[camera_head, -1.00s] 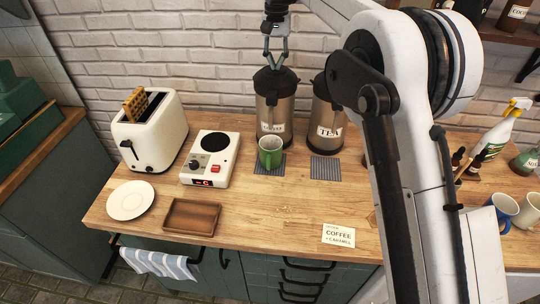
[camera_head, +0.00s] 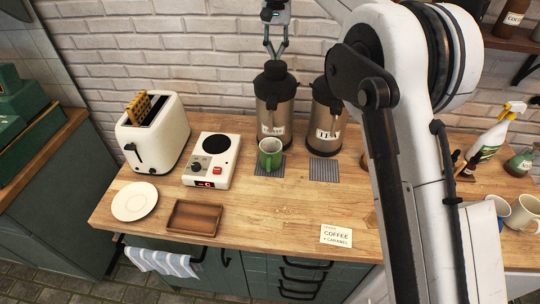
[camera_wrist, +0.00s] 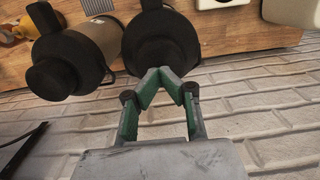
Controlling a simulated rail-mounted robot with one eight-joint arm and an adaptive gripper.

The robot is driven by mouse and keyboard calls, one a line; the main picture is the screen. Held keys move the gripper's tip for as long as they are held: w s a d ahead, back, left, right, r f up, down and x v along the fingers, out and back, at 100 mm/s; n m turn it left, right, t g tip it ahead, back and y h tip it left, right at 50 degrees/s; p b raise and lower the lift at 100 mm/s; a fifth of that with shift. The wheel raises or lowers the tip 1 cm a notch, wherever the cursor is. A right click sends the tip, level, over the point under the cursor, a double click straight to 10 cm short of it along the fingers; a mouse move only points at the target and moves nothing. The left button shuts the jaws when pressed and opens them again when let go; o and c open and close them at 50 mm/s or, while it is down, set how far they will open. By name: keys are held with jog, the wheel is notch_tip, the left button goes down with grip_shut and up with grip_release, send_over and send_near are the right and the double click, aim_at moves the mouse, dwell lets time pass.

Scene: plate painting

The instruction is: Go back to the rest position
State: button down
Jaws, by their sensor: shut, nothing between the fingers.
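My gripper (camera_head: 276,54) is above the coffee dispenser (camera_head: 273,112) in the head view, with its fingers pointing down. In the wrist view my gripper (camera_wrist: 160,75) has its fingertips together with nothing between them, close to the black lid of the coffee dispenser (camera_wrist: 161,42). I cannot tell whether the fingertips touch the lid. The tea dispenser (camera_head: 325,120) stands to the right of the coffee dispenser. A green mug (camera_head: 270,154) stands upright on a grey mat (camera_head: 264,169) in front of the coffee dispenser.
A white toaster (camera_head: 156,134) with a waffle, a hot plate (camera_head: 211,162), a plate (camera_head: 134,201) and a wooden tray (camera_head: 192,217) fill the counter's left. A card (camera_head: 336,235) lies in front. A spray bottle (camera_head: 497,134) and mugs (camera_head: 523,211) stand at right. A brick wall (camera_head: 200,50) is behind.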

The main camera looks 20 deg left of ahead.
aim_at(276, 63)
jog(key=shift+r, duration=0.4)
jog(key=shift+f, duration=0.15)
dwell(0.4)
jog(key=shift+f+b, duration=1.5)
jog(key=shift+f, duration=1.4)
jog(key=shift+r, duration=0.1)
jog(key=shift+r+p, duration=1.95)
jog(key=shift+r, duration=1)
notch_tip(276, 63, up, 6)
jog(key=p, duration=0.4)
